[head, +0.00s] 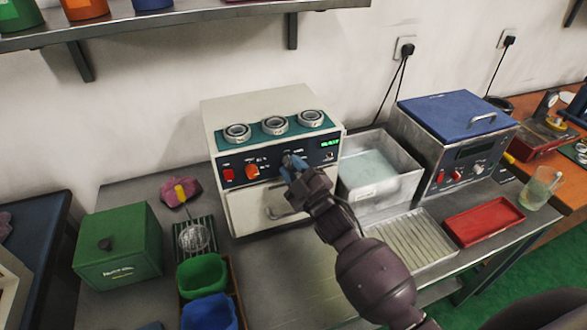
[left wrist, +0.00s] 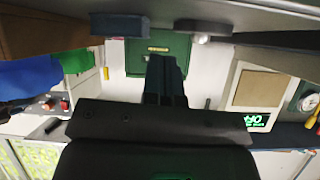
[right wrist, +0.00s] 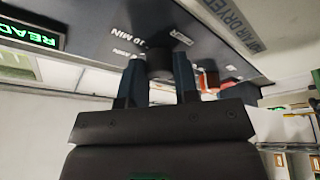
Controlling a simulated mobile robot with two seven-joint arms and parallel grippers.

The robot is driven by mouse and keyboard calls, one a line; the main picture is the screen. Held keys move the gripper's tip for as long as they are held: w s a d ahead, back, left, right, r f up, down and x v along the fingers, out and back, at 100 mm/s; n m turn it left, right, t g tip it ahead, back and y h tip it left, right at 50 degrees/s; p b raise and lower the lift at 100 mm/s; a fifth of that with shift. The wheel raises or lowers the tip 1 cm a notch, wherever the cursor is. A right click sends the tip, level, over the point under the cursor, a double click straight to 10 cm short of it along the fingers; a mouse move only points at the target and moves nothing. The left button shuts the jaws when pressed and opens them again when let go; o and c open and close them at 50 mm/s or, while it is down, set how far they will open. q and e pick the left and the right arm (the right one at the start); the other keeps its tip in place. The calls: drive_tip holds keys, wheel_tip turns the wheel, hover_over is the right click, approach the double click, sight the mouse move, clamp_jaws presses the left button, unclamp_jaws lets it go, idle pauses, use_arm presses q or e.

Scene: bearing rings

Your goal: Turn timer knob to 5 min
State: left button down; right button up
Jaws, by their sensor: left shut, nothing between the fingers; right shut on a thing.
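The timer knob (right wrist: 160,62) is a dark knob on the dark control panel (right wrist: 100,35) in the right wrist view. My right gripper (head: 292,166) is at the panel of the cream machine (head: 265,105). It also shows in the right wrist view (right wrist: 158,75), shut on the knob, which its fingers hide in the head view. A green lit display (right wrist: 30,33) reads "READ", cut off by the edge. My left gripper (left wrist: 165,75) is shut and empty, outside the head view.
Several bearing rings (head: 275,125) lie on a teal mat atop the machine. A red switch (head: 229,175) and an orange knob (head: 252,172) are left of my gripper. A metal basin (head: 405,175) and blue-lidded unit (head: 455,108) stand to the right, a green box (head: 118,250) to the left.

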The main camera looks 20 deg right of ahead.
use_arm(q)
drive_tip(key=shift+f, duration=0.25)
use_arm(e)
drive_tip(key=m+h, duration=0.1)
drive_tip(key=m, duration=0.2)
drive_tip(key=m+t+h, duration=0.1)
drive_tip(key=m, duration=0.2)
drive_tip(key=shift+a+f, duration=0.1)
drive_tip(key=shift+a, duration=0.05)
use_arm(q)
drive_tip(key=shift+w+r, duration=0.2)
drive_tip(key=shift+r, duration=0.2)
use_arm(e)
drive_tip(key=m+h, duration=0.1)
drive_tip(key=m, duration=0.2)
drive_tip(key=m+h, duration=0.2)
drive_tip(key=m, duration=0.1)
drive_tip(key=shift+a+m+t, duration=0.1)
drive_tip(key=shift+m+t, duration=0.2)
drive_tip(key=shift+t, duration=0.1)
drive_tip(key=shift+m, duration=0.4)
drive_tip(key=shift+h, duration=0.4)
use_arm(q)
drive_tip(key=shift+s+f, duration=0.1)
drive_tip(key=shift+s, duration=0.05)
use_arm(e)
drive_tip(key=o, duration=0.9)
